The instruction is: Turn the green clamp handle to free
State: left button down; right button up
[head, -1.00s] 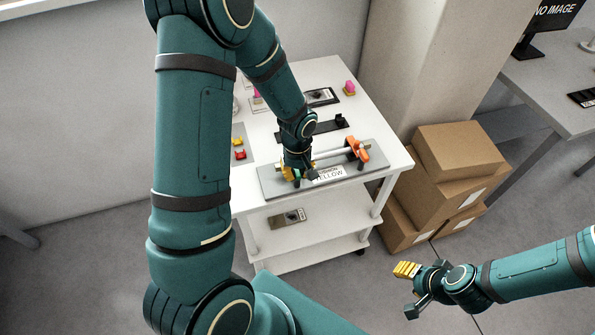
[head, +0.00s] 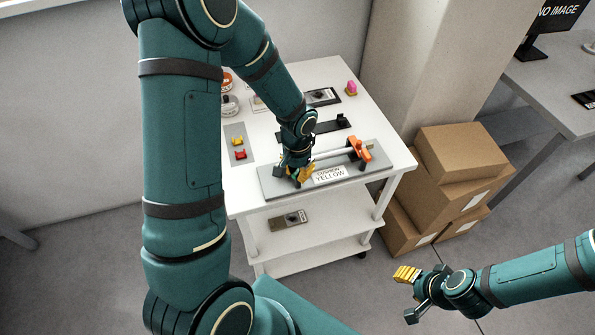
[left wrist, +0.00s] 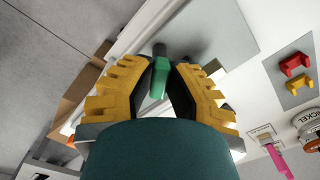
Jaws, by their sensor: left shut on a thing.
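The green clamp handle (left wrist: 160,78) shows in the left wrist view between the yellow-padded fingers of my left gripper (left wrist: 159,64), which is shut on it. In the head view my left gripper (head: 301,176) is low over the left end of a grey base plate (head: 365,171), and it hides the handle there. A pale rod (head: 331,153) runs from near the gripper to an orange clamp (head: 359,149) at the plate's right end. My right gripper (head: 410,293) is open and empty, away from the cart.
The plate lies on a white cart (head: 382,133) and carries a "CUSHION YELLOW" label (head: 330,174). Red and yellow clips (head: 239,153) lie on a grey mat at the left. Black fixtures (head: 325,128) stand behind the plate. Cardboard boxes (head: 455,155) stand right of the cart.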

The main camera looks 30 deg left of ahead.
pick_arm(q)
jog(key=m, duration=0.3)
jog(key=shift+m, duration=0.3)
jog(key=shift+a+f+m+p, duration=0.1)
jog(key=shift+m+p, duration=0.2)
jog(key=shift+m, duration=1.4)
